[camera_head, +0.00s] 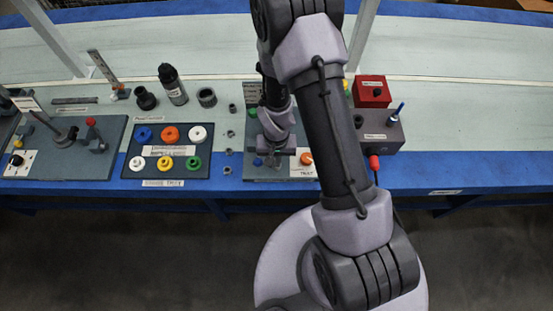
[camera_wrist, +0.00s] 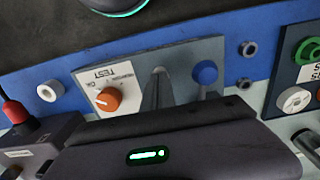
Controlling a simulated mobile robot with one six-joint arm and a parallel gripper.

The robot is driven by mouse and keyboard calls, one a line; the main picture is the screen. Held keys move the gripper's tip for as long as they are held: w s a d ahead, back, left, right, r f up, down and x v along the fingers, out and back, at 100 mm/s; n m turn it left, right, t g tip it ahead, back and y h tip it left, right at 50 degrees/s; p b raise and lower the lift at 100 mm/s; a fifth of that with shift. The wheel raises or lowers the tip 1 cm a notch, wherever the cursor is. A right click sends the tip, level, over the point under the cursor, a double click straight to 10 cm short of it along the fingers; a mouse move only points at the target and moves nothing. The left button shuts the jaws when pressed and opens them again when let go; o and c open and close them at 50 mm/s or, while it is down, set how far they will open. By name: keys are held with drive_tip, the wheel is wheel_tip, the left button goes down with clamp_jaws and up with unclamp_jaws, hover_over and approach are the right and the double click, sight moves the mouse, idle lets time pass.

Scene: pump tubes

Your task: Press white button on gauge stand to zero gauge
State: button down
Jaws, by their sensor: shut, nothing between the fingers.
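My gripper (camera_head: 273,160) is shut and empty over the grey panel (camera_head: 258,171) in the middle of the bench. In the wrist view its closed fingers (camera_wrist: 158,74) point at this panel, between an orange knob (camera_wrist: 107,99) and a round blue button (camera_wrist: 205,73). A white label reading TEST surrounds the orange knob. I cannot tell whether the fingertips touch the panel. No white button shows clearly on this panel, and no gauge face is visible. The arm and gripper hide part of the panel in the head view.
Left of the panel is a dark board (camera_head: 169,150) with coloured rings. Right of it stand a grey box (camera_head: 379,131) with a red-tipped part (camera_head: 374,163) and a red box (camera_head: 371,92). Small grey nuts (camera_head: 228,152) lie between the board and panel.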

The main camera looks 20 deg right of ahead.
drive_tip(key=shift+f+b, duration=0.55)
drive_tip(key=shift+f, duration=0.35)
drive_tip(key=shift+s+f+b, duration=0.2)
drive_tip(key=shift+f+b, duration=0.1)
drive_tip(key=shift+b, duration=0.1)
drive_tip(key=shift+s+r, duration=0.15)
drive_tip(key=shift+s, duration=0.05)
drive_tip(key=shift+f, duration=0.2)
wheel_tip(320, 180, up, 15)
drive_tip(key=p, duration=0.7)
drive_tip(key=shift+w+f, duration=0.2)
drive_tip(key=shift+w, duration=0.15)
